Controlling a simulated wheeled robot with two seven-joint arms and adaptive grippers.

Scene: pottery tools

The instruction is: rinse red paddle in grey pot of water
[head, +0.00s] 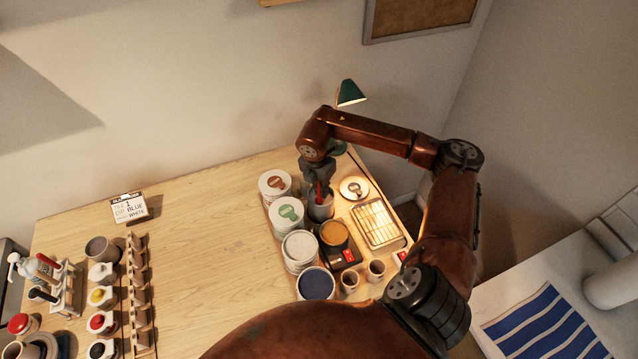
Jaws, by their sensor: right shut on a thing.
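My right gripper (318,174) points down at the far right of the wooden table. It is shut on the red paddle (320,192), whose red handle shows just below the fingers. The grey pot (321,211) stands directly beneath, and the paddle's lower part goes down into its mouth, out of sight. The water in the pot cannot be made out. My left gripper is not in view.
A wire rack tray (378,223), an orange-filled pot (334,233) and small cups (376,270) crowd the right and front. The table's middle (205,245) is clear.

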